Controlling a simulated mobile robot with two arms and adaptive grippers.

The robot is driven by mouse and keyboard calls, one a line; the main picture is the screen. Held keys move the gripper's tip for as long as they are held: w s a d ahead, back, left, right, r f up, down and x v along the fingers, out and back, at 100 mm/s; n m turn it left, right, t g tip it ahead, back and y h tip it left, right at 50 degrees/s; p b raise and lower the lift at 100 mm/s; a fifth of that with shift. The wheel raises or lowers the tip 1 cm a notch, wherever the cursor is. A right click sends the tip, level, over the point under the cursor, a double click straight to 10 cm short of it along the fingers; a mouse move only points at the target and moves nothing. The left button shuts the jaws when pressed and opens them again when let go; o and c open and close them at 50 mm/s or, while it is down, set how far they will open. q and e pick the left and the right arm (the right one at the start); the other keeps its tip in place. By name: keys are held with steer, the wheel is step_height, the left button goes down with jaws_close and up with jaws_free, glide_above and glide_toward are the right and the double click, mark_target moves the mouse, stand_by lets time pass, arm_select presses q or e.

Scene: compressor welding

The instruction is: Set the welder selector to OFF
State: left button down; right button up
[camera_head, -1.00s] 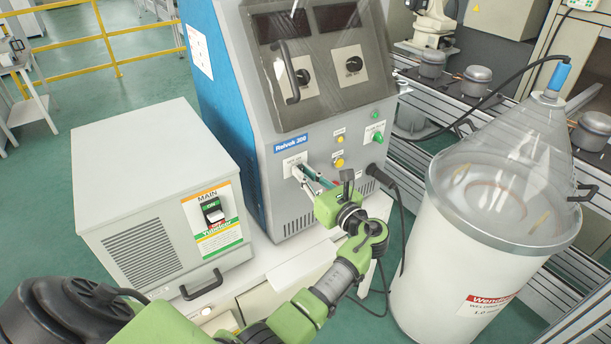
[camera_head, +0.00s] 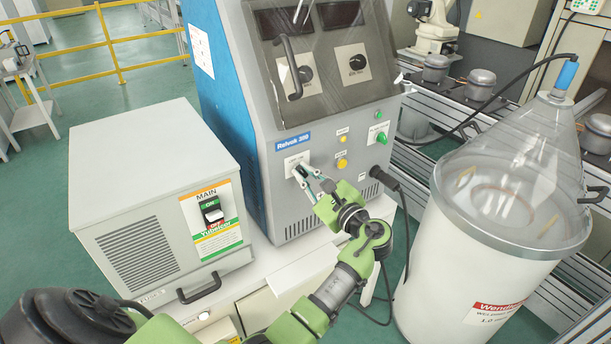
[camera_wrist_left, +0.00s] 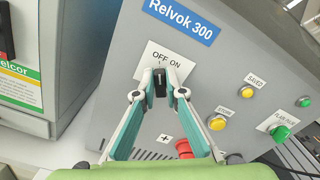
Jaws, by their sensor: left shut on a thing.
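The welder (camera_head: 245,110) is a blue and grey cabinet labelled Relvok 300. Its selector is a small black knob (camera_wrist_left: 160,83) on a white plate (camera_wrist_left: 172,57) marked OFF and ON. In the left wrist view the knob stands nearly upright in the picture, its top towards the OFF word. My left gripper (camera_wrist_left: 160,78) is shut on the knob, one fingertip on each side. The fingers hide the knob's sides. In the head view my left gripper (camera_head: 300,173) reaches the welder's lower front. My right gripper is not in view.
A grey box with a MAIN switch (camera_head: 212,213) stands left. A white drum (camera_head: 455,255) with a clear cone stands right. A cable (camera_head: 403,205) hangs beside the welder.

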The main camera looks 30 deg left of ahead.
arm_select(q)
steer(key=shift+a+r, duration=0.1)
steer(key=shift+r, duration=0.1)
steer(key=c, duration=2.1)
jaws_free()
steer(key=shift+a+f, duration=0.1)
steer(key=shift+f, duration=0.15)
